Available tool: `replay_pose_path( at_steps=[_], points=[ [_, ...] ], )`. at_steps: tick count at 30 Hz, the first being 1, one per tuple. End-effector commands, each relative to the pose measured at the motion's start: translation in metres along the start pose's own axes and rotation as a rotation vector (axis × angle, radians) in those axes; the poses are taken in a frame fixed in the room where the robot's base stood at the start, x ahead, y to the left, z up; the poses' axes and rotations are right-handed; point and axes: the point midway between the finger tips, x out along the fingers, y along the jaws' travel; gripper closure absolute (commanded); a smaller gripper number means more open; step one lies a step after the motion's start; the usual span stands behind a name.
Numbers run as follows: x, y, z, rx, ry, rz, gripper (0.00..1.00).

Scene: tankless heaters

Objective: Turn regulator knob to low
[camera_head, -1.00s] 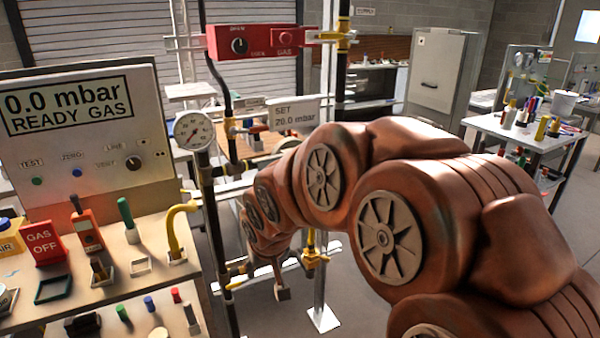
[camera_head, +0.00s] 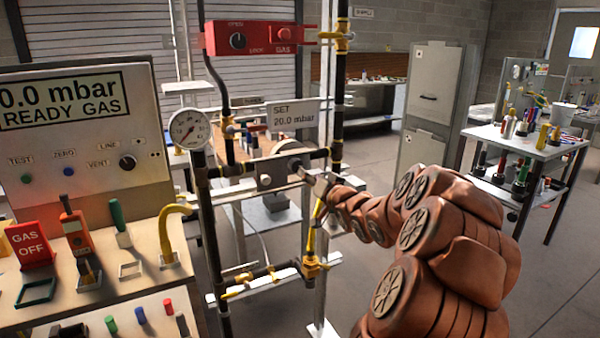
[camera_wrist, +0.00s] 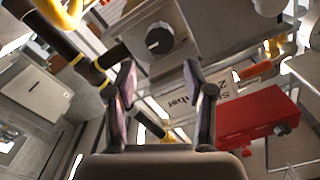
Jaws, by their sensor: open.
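The regulator is a grey box (camera_head: 275,174) on the dark pipe, below a sign reading SET 20.0 mbar (camera_head: 292,115). Its round black knob (camera_wrist: 160,40) with a pale mark shows at the top middle of the wrist view; in the head view the knob is small beside my gripper tip. My gripper (camera_wrist: 160,72) is open and empty. Its two fingers point toward the knob, one to each side in the picture, and look short of touching it. My gripper (camera_head: 308,174) is just right of the regulator in the head view.
A red gas box (camera_head: 262,38) with its own black knob hangs above. A pressure gauge (camera_head: 190,128) and vertical pipes stand left of the regulator. Yellow valves (camera_head: 312,264) are below. A bench with a panel (camera_head: 85,120) reading 0.0 mbar is at left.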

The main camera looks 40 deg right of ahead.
Motion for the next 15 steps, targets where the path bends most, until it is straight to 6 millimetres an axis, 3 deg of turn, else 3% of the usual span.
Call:
replay_pose_path(
  at_steps=[5, 15],
  points=[
    [0.01, 0.001, -0.002, 0.002, 0.008, -0.006, 0.47],
    [0.056, 0.0, -0.002, 0.002, 0.008, -0.006, 0.47]
  ],
)
